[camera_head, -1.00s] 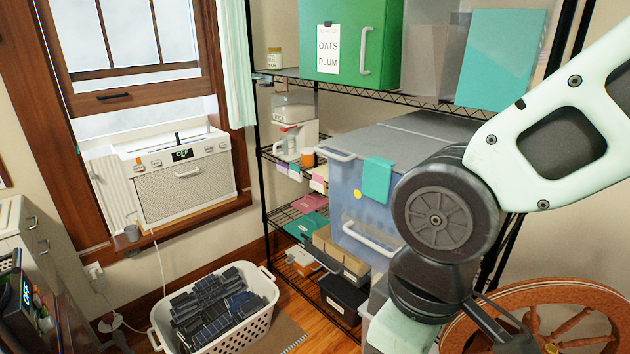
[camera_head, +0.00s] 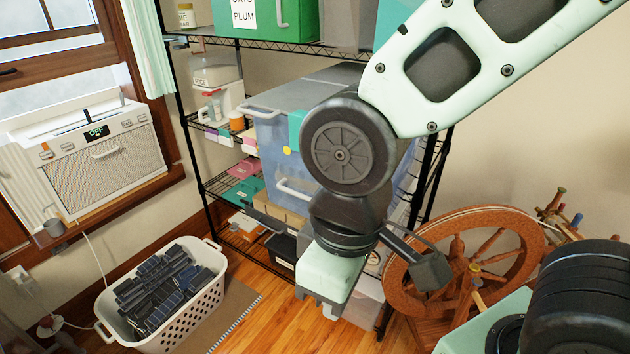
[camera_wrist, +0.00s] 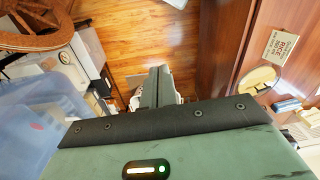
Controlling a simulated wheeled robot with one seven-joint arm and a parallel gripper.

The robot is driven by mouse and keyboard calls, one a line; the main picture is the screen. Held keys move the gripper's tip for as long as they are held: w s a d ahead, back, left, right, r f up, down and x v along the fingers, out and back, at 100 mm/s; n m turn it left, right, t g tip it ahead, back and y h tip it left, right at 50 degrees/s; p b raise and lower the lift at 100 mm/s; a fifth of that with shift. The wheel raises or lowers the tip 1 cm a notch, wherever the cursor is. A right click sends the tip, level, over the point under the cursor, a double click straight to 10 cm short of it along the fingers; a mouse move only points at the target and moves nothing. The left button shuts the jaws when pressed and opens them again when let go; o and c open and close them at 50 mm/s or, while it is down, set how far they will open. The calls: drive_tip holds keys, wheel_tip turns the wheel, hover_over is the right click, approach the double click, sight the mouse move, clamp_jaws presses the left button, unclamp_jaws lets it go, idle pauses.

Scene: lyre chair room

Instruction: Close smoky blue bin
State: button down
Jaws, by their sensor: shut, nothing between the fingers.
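The smoky blue bin (camera_head: 273,143) is a translucent tub on the middle shelf of the black wire rack. It has white handles, a teal tag and a yellow dot on its front. A flat grey-blue top (camera_head: 310,90) spans it; I cannot tell whether this lid is fully down. My arm hides the bin's right part. A translucent blue surface, likely this bin, fills the left of the wrist view (camera_wrist: 35,125). In the head view my wrist hangs in front of the rack, lower than the bin.
A white laundry basket (camera_head: 208,313) of dark panels stands on the floor at left. A spinning wheel (camera_head: 400,280) stands close at right. A green bin (camera_head: 305,20) is on the shelf above. Wooden floor (camera_head: 262,330) is partly clear in front.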

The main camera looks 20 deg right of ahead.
drive_tip(key=w+a+f+m+t+y+b, duration=0.2)
drive_tip(key=w+a+m+t, duration=0.2)
drive_tip(key=w+a+m, duration=0.35)
drive_tip(key=w+a+f+m+t+y+b, duration=0.1)
drive_tip(key=w+a+m+t, duration=0.35)
drive_tip(key=w+m, duration=0.45)
drive_tip(key=w+d+f+m+t+h+b, duration=0.2)
drive_tip(key=w+d+f+m+t+h, duration=0.1)
drive_tip(key=w+d+m+h, duration=0.65)
drive_tip(key=s+d+r+m+g+h+b, duration=0.15)
drive_tip(key=s+d+m+h, duration=0.25)
drive_tip(key=s+m+h, duration=0.55)
drive_tip(key=w+d+m+p, duration=0.1)
drive_tip(key=w+d+p, duration=0.4)
drive_tip(key=w+d, duration=0.3)
drive_tip(key=d, duration=0.3)
drive_tip(key=shift+w+d+r+m, duration=0.2)
drive_tip(key=shift+w+d+m, duration=0.15)
drive_tip(key=shift+w+d, duration=0.05)
drive_tip(key=shift+d, duration=0.1)
